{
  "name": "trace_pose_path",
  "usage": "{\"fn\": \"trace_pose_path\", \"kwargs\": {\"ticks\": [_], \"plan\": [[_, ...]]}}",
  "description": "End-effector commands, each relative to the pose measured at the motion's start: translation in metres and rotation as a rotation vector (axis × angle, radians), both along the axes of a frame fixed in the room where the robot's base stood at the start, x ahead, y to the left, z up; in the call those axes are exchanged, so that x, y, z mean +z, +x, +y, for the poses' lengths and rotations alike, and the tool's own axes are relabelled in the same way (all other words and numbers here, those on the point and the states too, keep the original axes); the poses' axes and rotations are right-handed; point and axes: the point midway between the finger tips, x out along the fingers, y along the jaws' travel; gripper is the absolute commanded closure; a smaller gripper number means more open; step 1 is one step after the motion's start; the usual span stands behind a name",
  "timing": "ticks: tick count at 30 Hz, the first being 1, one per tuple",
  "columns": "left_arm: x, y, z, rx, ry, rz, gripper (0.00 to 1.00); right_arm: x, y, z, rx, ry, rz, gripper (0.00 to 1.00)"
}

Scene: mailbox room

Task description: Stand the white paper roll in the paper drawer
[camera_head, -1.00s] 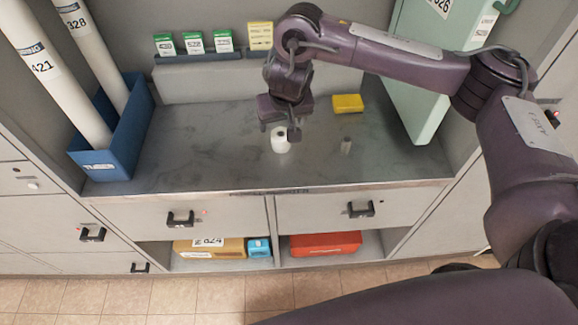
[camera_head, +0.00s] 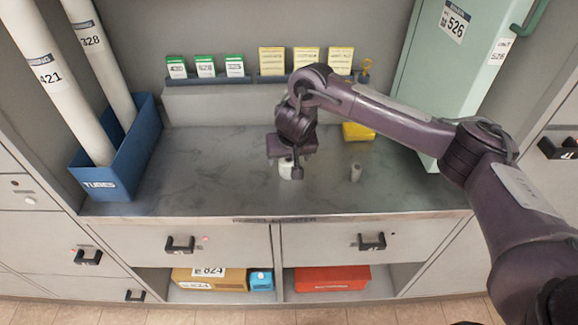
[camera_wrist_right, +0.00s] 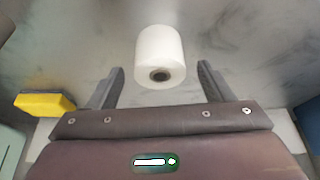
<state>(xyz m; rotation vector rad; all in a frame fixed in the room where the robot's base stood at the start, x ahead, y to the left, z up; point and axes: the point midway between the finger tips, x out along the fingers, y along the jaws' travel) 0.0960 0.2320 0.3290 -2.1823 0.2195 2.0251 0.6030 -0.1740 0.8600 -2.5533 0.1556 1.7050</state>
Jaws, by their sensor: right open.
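My right gripper (camera_wrist_right: 160,78) is open and empty. Two drawers, a left drawer (camera_head: 225,242) and a right drawer (camera_head: 415,238), sit under the counter edge and are both shut. I cannot read which is the paper drawer. My left gripper is out of view.
A blue tube box (camera_head: 135,150) stands left and a green cabinet (camera_head: 440,70) right. An open shelf below holds a red box (camera_head: 332,279). The counter's left middle is clear.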

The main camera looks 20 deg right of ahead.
Motion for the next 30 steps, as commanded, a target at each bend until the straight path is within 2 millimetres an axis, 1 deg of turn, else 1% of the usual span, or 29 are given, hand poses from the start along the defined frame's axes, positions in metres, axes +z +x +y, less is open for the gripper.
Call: {"fn": "trace_pose_path", "kwargs": {"ticks": [1,12,13,19,23,26,29,30], "plan": [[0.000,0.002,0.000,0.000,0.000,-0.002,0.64,0.000,0.000,0.000,0.000,0.000,0.000,0.29],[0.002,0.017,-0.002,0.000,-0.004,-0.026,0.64,0.000,0.000,0.000,0.000,0.000,0.000,0.77],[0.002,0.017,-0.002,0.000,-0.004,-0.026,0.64,0.000,0.000,0.000,0.000,0.000,0.000,0.79],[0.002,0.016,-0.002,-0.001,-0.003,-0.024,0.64,0.001,0.000,0.000,0.000,0.000,0.000,0.79],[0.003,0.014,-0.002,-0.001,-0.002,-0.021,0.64,0.008,0.000,0.000,0.000,0.001,-0.001,0.79],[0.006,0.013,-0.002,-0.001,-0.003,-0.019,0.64,0.018,0.000,0.000,0.000,0.002,-0.001,0.79],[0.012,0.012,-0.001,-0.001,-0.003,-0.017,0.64,0.038,0.001,0.000,0.001,0.001,-0.004,0.79],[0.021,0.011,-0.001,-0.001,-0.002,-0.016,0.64,0.051,0.001,0.000,0.001,0.000,-0.006,0.79]]}}
